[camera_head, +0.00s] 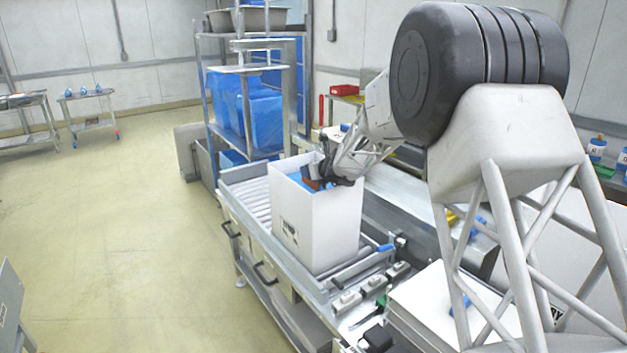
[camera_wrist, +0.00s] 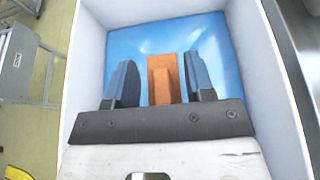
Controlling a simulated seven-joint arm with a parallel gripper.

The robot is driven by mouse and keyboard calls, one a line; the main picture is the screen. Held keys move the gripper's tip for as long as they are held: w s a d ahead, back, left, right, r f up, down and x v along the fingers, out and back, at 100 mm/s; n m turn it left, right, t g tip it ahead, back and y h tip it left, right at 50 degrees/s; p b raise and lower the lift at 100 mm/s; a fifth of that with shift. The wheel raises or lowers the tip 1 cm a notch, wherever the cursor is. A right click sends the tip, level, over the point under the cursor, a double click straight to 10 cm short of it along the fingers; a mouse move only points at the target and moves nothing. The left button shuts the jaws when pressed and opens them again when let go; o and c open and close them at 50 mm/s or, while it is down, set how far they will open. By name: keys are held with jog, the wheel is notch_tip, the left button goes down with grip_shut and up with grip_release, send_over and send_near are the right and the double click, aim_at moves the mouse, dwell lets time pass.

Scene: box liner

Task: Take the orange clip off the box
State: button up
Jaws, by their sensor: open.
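The white box (camera_head: 295,225) stands upright and open-topped on the roller conveyor. Its blue liner (camera_head: 298,179) shows inside the opening, and also in the wrist view (camera_wrist: 220,45). The orange clip (camera_wrist: 162,80) lies between my two fingers in the wrist view, in front of the blue liner. A small part of the clip (camera_head: 312,184) shows at the box's top in the head view. My gripper (camera_wrist: 160,62) is open, with one finger on each side of the clip and visible gaps to both. The clip's lower end is hidden behind my gripper's dark bar.
The box walls (camera_wrist: 82,75) rise close on both sides of my gripper. The roller conveyor (camera_head: 250,190) has free rollers left of the box. A metal rack (camera_head: 245,90) with blue bins stands behind. White panels (camera_head: 440,300) lie at the front right.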

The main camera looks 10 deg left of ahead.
jog(key=shift+c, duration=0.5)
jog(key=c, duration=0.6)
jog(key=shift+o, duration=0.2)
jog(key=shift+r, duration=0.1)
notch_tip(320, 180, up, 10)
